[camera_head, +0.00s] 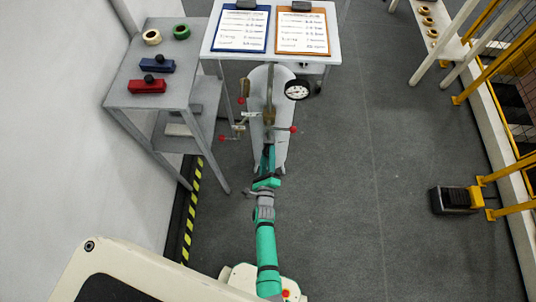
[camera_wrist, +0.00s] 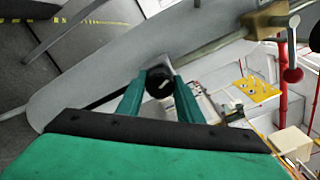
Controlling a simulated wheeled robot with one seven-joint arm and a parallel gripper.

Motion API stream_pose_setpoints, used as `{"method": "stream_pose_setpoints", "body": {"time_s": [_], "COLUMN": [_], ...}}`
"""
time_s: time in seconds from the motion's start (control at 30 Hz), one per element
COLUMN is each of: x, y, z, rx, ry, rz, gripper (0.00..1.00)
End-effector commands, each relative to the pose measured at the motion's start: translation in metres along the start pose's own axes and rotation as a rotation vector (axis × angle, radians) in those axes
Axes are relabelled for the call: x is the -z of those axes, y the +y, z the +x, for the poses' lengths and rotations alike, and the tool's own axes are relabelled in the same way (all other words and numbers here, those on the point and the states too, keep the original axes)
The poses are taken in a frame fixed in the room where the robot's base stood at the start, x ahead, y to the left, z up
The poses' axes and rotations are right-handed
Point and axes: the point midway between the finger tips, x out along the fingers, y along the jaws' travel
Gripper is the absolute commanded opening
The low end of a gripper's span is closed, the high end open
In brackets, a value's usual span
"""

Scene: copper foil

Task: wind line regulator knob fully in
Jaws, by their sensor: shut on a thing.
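In the wrist view, the black round regulator knob (camera_wrist: 158,83) with a small white mark sits between the two green fingers of my gripper (camera_wrist: 160,75). The fingers are closed on it from both sides. Behind it is a grey curved panel (camera_wrist: 90,75). In the head view, my gripper (camera_head: 268,152) reaches up to the lower part of the grey panel (camera_head: 258,76). The knob cannot be made out there. How far in the knob is wound cannot be told.
A dial gauge (camera_head: 297,89) and red-tipped valve handles (camera_head: 293,129) stand near the panel. A desk with two clipboards (camera_head: 303,31) is behind. A grey side table (camera_head: 165,95) holds tape rolls and blocks at left. Floor at right is clear up to a black pedal (camera_head: 452,199).

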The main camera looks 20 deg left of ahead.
Motion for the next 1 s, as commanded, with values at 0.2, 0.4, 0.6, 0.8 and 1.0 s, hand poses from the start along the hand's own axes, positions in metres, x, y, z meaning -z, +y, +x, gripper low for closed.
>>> {"method": "stream_pose_setpoints", "body": {"time_s": [0.2, 0.4, 0.6, 0.8, 1.0], "x": [-0.002, -0.001, 0.000, 0.001, 0.000], "y": [0.000, 0.000, 0.001, 0.001, 0.000], "z": [0.000, 0.000, -0.017, -0.054, -0.088], "rx": [0.000, 0.000, -0.002, -0.002, -0.001], "ry": [-0.002, -0.001, 0.000, 0.001, -0.001], "rz": [-0.001, -0.001, -0.003, -0.002, -0.001], "gripper": [0.51, 0.51, 0.51, 0.51, 0.51]}}
